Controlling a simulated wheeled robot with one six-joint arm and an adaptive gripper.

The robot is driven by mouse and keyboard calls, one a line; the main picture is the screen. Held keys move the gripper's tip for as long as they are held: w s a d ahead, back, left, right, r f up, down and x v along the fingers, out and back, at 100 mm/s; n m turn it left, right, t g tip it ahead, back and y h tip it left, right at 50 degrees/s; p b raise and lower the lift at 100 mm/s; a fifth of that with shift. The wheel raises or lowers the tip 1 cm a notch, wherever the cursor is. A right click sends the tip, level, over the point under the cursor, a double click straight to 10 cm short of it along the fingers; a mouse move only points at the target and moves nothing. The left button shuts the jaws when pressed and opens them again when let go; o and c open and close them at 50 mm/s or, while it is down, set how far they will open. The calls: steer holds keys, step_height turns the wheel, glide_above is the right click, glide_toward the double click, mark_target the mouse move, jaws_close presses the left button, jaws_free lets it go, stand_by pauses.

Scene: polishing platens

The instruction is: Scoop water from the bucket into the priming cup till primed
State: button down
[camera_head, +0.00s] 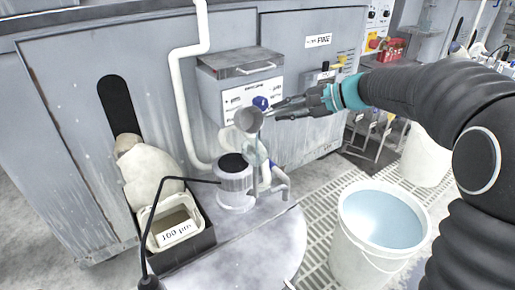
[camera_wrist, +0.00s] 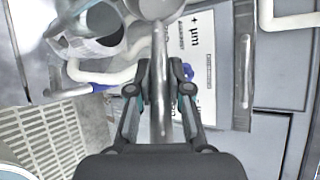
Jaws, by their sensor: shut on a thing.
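My gripper (camera_head: 290,107) is shut on the metal handle of a ladle (camera_wrist: 160,85), which runs between its fingers. The ladle's grey bowl (camera_head: 248,120) is above the pump and looks tilted; its contents cannot be made out. It is cut off at the top of the wrist view. A clear priming cup (camera_head: 255,152) stands just below the bowl, beside the grey pump (camera_head: 235,190) with its dark top. The cup's water level cannot be read. The white bucket (camera_head: 345,255) stands at the right, with pale blue water (camera_head: 385,218) in it.
A grey cabinet with a labelled box (camera_head: 240,85) and white pipe (camera_head: 180,100) stands behind the pump. A black tray (camera_head: 185,255) with a white tub (camera_head: 172,232) is at left. A second white bucket (camera_head: 425,160) stands behind the water bucket. Floor grating (camera_head: 318,235) lies between.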

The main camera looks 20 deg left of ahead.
steer(key=shift+s+d+f+y+b, duration=0.1)
steer(key=shift+f+y+b, duration=0.3)
steer(key=shift+b, duration=1.4)
steer(key=shift+s+d+f+n+t+y+b, duration=0.15)
steer(key=shift+n+t+y+b, duration=0.15)
steer(key=shift+b, duration=0.4)
steer(key=shift+d+y, duration=0.1)
steer(key=shift+y, duration=0.3)
steer(key=shift+s+d+f+n+t+y, duration=0.15)
steer(key=shift+n+t+y, duration=0.15)
steer(key=shift+y, duration=0.2)
steer(key=shift+s+d+r+n+t+y, duration=0.1)
steer(key=shift+n+t+y, duration=0.05)
steer(key=shift+n+y, duration=0.35)
steer(key=shift+s+d+f+n+t+y, duration=0.15)
steer(key=shift+n+t+y, duration=0.15)
steer(key=shift+y, duration=0.2)
stand_by(2.9)
steer(key=shift+s+a+g, duration=0.1)
steer(key=shift+g, duration=0.15)
steer(key=shift+d, duration=0.25)
